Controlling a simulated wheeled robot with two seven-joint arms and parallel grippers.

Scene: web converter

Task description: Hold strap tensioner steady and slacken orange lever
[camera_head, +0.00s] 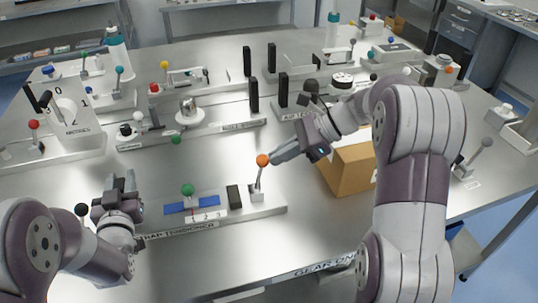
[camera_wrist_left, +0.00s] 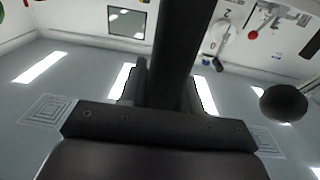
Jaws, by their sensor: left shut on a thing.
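The strap tensioner (camera_head: 270,209) is a long pale base at the table's front, with a blue strap (camera_head: 205,207), a green-knobbed lever (camera_head: 187,190) and a black block (camera_head: 234,197). Its orange-knobbed lever (camera_head: 262,160) stands near upright at the right end. My left gripper (camera_head: 118,188) is at the tensioner's left end. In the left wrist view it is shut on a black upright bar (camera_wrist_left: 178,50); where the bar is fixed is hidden. My right gripper (camera_head: 273,158) has its fingertips right beside the orange knob; contact and jaw gap cannot be told.
A cardboard box (camera_head: 348,170) stands behind my right wrist. A black ball (camera_head: 82,210) is left of my left gripper and also shows in the left wrist view (camera_wrist_left: 284,103). Other lever fixtures fill the table behind. Bare tabletop lies before the tensioner.

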